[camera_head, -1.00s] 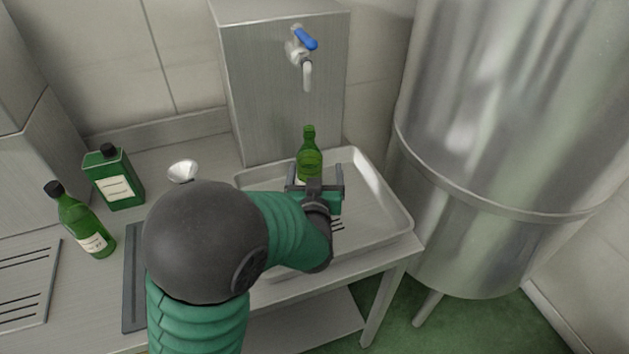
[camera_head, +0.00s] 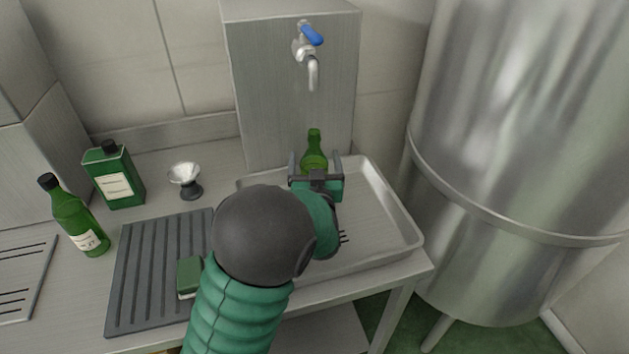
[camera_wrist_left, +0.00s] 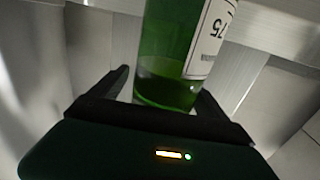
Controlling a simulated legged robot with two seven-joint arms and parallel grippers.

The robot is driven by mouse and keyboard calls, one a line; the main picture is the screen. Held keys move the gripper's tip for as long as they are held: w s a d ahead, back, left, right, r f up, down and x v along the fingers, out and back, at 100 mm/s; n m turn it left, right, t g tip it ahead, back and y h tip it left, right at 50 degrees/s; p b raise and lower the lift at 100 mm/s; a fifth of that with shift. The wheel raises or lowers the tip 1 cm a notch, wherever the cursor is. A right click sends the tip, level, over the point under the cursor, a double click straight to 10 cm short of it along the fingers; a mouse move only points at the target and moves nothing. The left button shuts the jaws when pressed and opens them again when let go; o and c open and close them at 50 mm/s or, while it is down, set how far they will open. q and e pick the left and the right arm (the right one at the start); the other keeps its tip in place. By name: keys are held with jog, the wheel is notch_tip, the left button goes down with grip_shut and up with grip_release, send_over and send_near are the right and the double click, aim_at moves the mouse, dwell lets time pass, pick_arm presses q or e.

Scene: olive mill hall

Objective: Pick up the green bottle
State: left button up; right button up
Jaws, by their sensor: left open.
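An uncapped green bottle (camera_head: 314,150) stands upright over the back part of the metal tray (camera_head: 402,226), below the tap. My gripper hides its lower part in the head view. My left gripper (camera_head: 315,165) is open, with its fingers either side of the bottle. In the left wrist view, the bottle (camera_wrist_left: 172,50) is between the spread fingers, its white label facing right and some liquid in its bottom. Contact with the fingers cannot be told. A second green bottle (camera_head: 75,217), with a black cap, stands at the far left. My right gripper is not in view.
A blue-handled tap (camera_head: 308,40) juts from a steel box above the bottle. A green tin (camera_head: 115,178), a small funnel (camera_head: 185,176), a ribbed grey mat (camera_head: 145,270) and a green sponge-like block (camera_head: 189,276) lie to the left. A large steel tank (camera_head: 520,130) stands right.

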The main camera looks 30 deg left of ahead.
pick_arm(q)
jog(key=shift+d+r, duration=0.1)
jog(key=shift+d, duration=0.1)
jog(key=shift+a, duration=0.45)
jog(key=c, duration=0.9)
jog(key=shift+d, duration=0.2)
grip_shut()
